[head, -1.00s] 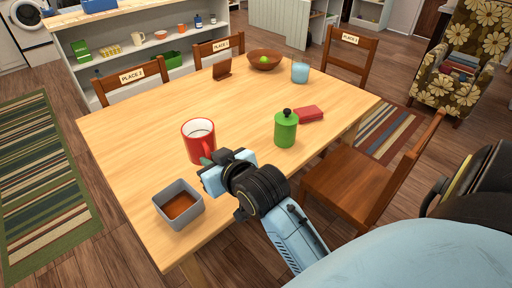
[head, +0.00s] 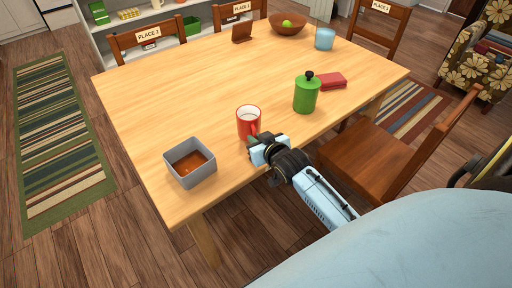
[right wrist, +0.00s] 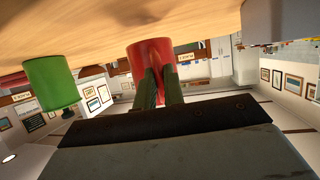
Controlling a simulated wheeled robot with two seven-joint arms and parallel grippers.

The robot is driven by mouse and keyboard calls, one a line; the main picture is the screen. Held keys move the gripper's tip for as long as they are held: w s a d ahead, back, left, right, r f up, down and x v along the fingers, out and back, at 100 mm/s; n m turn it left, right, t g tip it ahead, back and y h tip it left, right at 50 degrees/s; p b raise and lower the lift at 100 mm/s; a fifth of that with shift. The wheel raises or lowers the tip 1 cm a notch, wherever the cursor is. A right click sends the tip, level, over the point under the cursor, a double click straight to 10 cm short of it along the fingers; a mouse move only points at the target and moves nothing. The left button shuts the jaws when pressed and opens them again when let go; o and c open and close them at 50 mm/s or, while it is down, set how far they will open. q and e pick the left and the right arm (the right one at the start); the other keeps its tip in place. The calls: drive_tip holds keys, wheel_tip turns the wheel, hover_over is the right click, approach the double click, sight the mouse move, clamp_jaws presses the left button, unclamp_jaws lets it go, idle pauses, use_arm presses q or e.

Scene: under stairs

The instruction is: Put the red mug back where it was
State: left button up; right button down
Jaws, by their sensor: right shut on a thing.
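The red mug (head: 248,122), white inside, is upright near the front edge of the table, between the grey box and the green canister. My right gripper (head: 255,141) is shut on its near side, where the handle is; the fingers partly hide it. In the right wrist view, which is upside down, the mug (right wrist: 148,62) is between the two dark fingers (right wrist: 160,88). Its base looks at or very near the table top; I cannot tell if it touches. My left gripper is not in view.
The grey box (head: 190,163) with brown contents stands left of the mug. The green canister (head: 306,95) and red book (head: 332,81) are to its right. The wooden table (head: 190,85) is clear behind the mug. A chair (head: 372,160) stands at right.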

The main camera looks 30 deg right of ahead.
wheel_tip(320, 180, down, 3)
drive_tip(key=shift+f+b, duration=0.1)
drive_tip(key=shift+b, duration=0.3)
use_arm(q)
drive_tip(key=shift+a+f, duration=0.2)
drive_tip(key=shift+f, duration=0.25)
use_arm(e)
drive_tip(key=c, duration=1.9)
unclamp_jaws()
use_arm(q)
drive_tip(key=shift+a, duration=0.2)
use_arm(e)
drive_tip(key=o, duration=0.4)
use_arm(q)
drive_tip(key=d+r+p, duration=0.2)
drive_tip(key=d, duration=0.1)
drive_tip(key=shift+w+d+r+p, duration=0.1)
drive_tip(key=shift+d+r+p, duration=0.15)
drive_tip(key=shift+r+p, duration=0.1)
use_arm(e)
drive_tip(key=v, duration=1.2)
